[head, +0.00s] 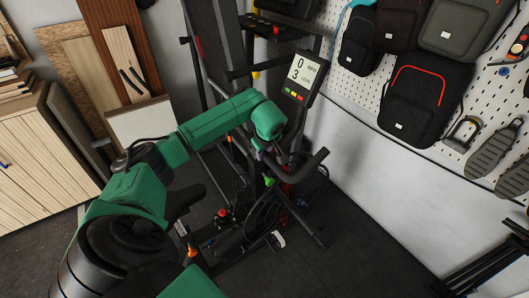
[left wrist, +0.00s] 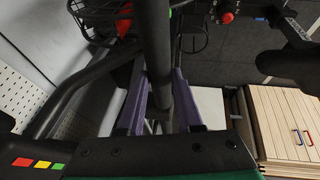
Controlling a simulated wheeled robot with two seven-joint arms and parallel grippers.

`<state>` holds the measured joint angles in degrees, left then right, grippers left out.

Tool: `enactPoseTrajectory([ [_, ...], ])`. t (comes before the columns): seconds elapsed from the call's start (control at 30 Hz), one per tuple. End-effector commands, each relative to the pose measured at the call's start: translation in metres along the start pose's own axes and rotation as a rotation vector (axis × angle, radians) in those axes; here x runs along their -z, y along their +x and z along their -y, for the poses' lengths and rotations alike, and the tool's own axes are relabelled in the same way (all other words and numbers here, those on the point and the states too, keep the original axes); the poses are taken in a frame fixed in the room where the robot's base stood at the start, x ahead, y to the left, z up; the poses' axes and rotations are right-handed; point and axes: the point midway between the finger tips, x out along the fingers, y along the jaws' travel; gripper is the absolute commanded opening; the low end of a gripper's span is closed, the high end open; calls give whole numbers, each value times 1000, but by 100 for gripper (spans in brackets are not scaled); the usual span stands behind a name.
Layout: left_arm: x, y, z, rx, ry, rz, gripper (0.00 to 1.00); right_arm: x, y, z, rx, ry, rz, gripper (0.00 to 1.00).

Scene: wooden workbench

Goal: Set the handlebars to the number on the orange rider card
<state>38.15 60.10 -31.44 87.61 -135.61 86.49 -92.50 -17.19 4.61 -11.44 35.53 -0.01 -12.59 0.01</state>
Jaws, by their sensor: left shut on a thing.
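The exercise bike's black handlebars (head: 311,164) show in the middle of the head view, below the console (head: 302,76). The console screen reads 0 above 3; its small labels are too small to read. My left gripper (head: 258,154) is at the near left side of the handlebars, partly hidden by my green arm. In the left wrist view, the purple fingers of my left gripper (left wrist: 160,108) stand on both sides of a dark bar of the handlebars (left wrist: 156,45) and are shut on it. I cannot make out an orange rider card. My right gripper is not in view.
A pegboard wall with black bags (head: 425,100) stands at the right. A wooden cabinet (head: 40,165) and leaning boards stand at the left. Coloured knobs and frame bars of the bike lie below the handlebars. The dark floor (head: 365,250) at the lower right is clear.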

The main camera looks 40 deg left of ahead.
Motion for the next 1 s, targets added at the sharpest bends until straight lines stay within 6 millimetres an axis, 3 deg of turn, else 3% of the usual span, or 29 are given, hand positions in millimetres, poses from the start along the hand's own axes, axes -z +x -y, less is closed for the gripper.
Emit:
enactPoseTrajectory([
  [0.27, 3, -3, -1, -1, -2, -3, 0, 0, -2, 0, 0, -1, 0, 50],
  [0.5, 15, -30, -7, -3, -3, -5, 0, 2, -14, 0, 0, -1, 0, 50],
  [0.73, 14, -28, -7, -2, -3, -4, 0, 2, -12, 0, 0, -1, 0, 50],
  [0.77, 14, -28, -7, -2, -3, -4, 38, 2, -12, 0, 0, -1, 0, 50],
  [0.83, 13, -28, -6, -2, -3, -3, 64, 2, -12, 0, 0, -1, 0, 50],
  [1.0, 12, -27, -6, -1, -2, -1, 64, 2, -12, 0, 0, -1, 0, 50],
])
